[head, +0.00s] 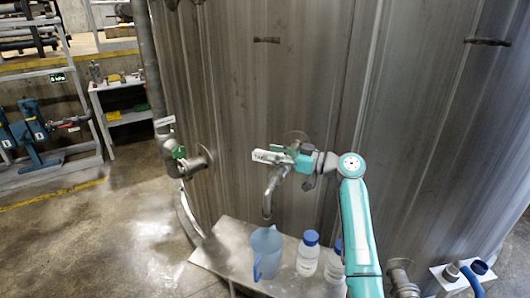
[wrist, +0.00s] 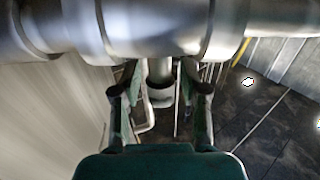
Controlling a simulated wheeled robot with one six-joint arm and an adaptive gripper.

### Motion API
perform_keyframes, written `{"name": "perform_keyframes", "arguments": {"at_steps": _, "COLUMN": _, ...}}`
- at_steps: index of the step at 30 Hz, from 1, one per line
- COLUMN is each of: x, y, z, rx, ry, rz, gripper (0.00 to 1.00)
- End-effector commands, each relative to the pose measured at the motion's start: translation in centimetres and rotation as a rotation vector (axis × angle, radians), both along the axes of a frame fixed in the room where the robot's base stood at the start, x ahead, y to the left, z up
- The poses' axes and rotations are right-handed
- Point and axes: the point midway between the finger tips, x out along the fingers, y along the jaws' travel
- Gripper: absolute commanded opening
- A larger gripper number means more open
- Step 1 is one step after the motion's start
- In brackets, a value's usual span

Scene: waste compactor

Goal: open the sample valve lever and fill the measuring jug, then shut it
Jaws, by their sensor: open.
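The blue measuring jug (head: 266,254) stands upright on a pale platform (head: 215,258), below the mouth of a bent metal spout (head: 268,199). I see no stream at the spout, and I cannot tell whether the jug holds liquid. My gripper (head: 287,156) is at the sample valve above the spout, beside a white label (head: 263,156). It hides much of the valve, and I cannot make out the lever clearly. In the wrist view my gripper (wrist: 160,80) has its two fingers apart, with a thick metal pipe (wrist: 165,28) across the top; contact is unclear.
The large metal tank (head: 240,100) rises close behind. Floor is open at far left.

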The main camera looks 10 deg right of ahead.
Motion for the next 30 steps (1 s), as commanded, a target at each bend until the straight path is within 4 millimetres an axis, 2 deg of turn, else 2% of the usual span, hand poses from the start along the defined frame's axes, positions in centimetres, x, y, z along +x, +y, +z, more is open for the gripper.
{"name": "perform_keyframes", "arguments": {"at_steps": 6, "x": 1.5, "y": 2.0, "z": 0.0, "rx": 0.0, "ry": 0.0, "rz": 0.001, "gripper": 0.44}}
{"name": "perform_keyframes", "arguments": {"at_steps": 18, "x": 1.9, "y": 2.6, "z": 0.0, "rx": 0.0, "ry": 0.0, "rz": 0.0, "gripper": 0.44}}
{"name": "perform_keyframes", "arguments": {"at_steps": 19, "x": 1.9, "y": 2.6, "z": 0.0, "rx": 0.0, "ry": 0.0, "rz": 0.0, "gripper": 0.39}}
{"name": "perform_keyframes", "arguments": {"at_steps": 24, "x": 1.9, "y": 2.5, "z": 0.0, "rx": 0.0, "ry": 0.0, "rz": 0.0, "gripper": 0.0}}
{"name": "perform_keyframes", "arguments": {"at_steps": 30, "x": 1.9, "y": 2.5, "z": 0.0, "rx": 0.0, "ry": 0.0, "rz": 0.0, "gripper": 0.0}}
